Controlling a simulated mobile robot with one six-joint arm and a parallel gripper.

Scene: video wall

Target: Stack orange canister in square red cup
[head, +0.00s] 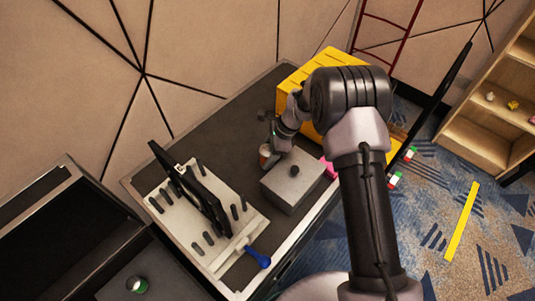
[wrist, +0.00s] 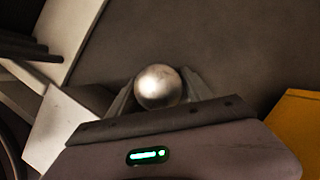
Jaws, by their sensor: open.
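A small canister (head: 265,157), pale with an orange-brown tint, stands on the dark table. Its round silvery top (wrist: 158,86) shows in the wrist view between the two fingers of my gripper (wrist: 160,88). The fingers are open on either side of it; I cannot tell whether they touch it. In the head view my gripper (head: 275,146) is just above and beside the canister and partly hides it. I cannot make out a square red cup; a pink-red thing (head: 328,168), mostly hidden behind a grey box and my arm, shows at the table's right side.
The grey box (head: 292,186) with a dark knob stands close to the canister. A yellow case (head: 309,75) is behind. A white pegged rack (head: 180,222) with black frames and a blue-handled tool (head: 258,258) lie at the front left. Dark table surface is bare at the back left.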

